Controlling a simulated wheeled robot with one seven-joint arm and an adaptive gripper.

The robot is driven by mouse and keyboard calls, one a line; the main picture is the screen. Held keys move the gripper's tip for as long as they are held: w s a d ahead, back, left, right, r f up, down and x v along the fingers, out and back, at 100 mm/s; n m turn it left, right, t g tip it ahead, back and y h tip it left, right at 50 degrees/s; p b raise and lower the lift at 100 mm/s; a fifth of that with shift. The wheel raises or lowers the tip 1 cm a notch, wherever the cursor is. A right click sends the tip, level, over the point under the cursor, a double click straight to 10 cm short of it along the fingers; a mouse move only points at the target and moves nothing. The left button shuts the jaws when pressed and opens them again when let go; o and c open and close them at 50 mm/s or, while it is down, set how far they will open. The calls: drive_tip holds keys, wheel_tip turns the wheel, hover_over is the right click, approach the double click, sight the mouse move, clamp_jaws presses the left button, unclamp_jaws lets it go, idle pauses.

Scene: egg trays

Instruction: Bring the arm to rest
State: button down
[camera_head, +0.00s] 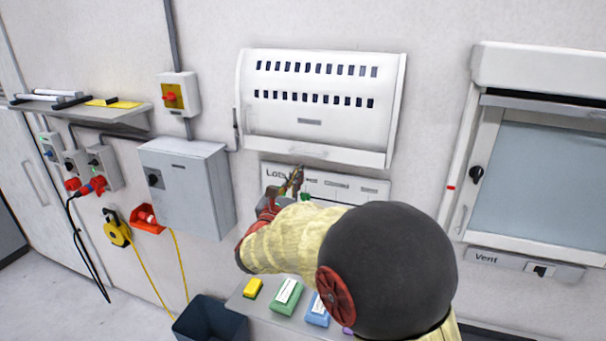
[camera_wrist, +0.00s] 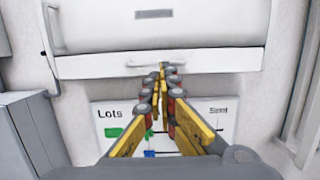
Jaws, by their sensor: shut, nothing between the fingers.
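My gripper (camera_head: 293,182) is shut and empty, raised in front of the wall. In the head view my arm covers part of the scene below and right of it. In the wrist view its two yellow-sided fingers (camera_wrist: 162,76) come together in front of the lower edge of a white wall cabinet. The white cabinet (camera_head: 318,121) has a handle on its lower strip, and its front is down. A white board marked "Lots" (camera_head: 350,188) hangs just below it, partly hidden by my gripper. I cannot tell whether the fingers touch the cabinet or board.
A shelf (camera_head: 240,303) below carries yellow, green and blue boxes, partly behind my arm. A grey box (camera_head: 189,180) is on the wall at left, with a dark bin (camera_head: 207,322) below. A windowed vent cabinet (camera_head: 545,165) stands at right.

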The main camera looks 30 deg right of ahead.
drive_tip(key=b+v, duration=0.1)
drive_tip(key=v, duration=0.5)
drive_tip(key=shift+w+a+f, duration=0.3)
drive_tip(key=shift+f, duration=0.15)
